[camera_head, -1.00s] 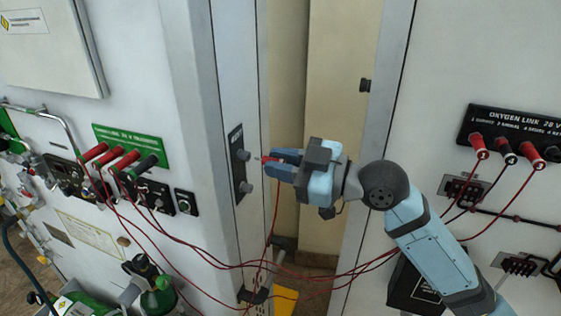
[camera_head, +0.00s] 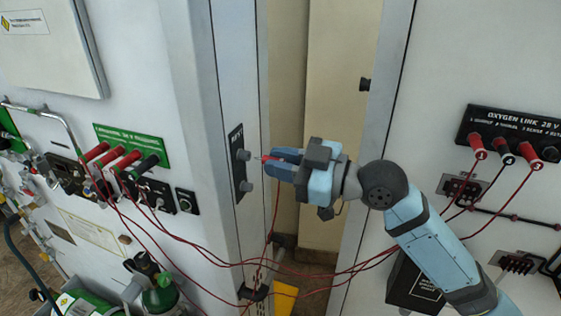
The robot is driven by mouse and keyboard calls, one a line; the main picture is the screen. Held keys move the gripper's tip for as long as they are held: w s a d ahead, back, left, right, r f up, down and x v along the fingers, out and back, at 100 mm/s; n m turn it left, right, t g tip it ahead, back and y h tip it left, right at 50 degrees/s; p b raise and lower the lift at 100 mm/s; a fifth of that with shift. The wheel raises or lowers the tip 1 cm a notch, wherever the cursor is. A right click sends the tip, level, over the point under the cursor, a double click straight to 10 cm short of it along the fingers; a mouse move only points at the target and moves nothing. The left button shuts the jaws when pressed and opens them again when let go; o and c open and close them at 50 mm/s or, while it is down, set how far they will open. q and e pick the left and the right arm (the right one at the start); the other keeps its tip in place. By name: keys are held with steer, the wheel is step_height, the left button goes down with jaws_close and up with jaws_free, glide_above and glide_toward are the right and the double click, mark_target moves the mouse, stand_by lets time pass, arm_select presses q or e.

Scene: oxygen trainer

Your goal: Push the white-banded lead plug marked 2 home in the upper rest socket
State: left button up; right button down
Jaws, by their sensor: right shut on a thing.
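My right gripper (camera_head: 276,163) is shut on a lead plug (camera_head: 266,159), of which a small red part shows at the fingertips. Its white band and number are hidden or too small to tell. A red lead (camera_head: 275,205) hangs down from the grip. The plug points left at the upper rest socket (camera_head: 242,155), a grey round on the black rest plate (camera_head: 236,140). A thin tip shows between plug and socket; I cannot tell whether it has entered. The lower rest socket (camera_head: 245,187) is bare. My left gripper is not in view.
Several red and black plugs (camera_head: 118,165) sit in the green-labelled panel at left. Other plugs (camera_head: 525,152) sit in the oxygen link panel (camera_head: 512,124) at right. Red leads sag across the gap between the cabinets. A green cylinder (camera_head: 160,298) stands at lower left.

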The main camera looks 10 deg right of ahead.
steer(key=shift+p+x, duration=0.45)
steer(key=shift+x, duration=0.8)
stand_by(0.6)
steer(key=c, duration=1)
jaws_free()
steer(key=shift+a, duration=0.1)
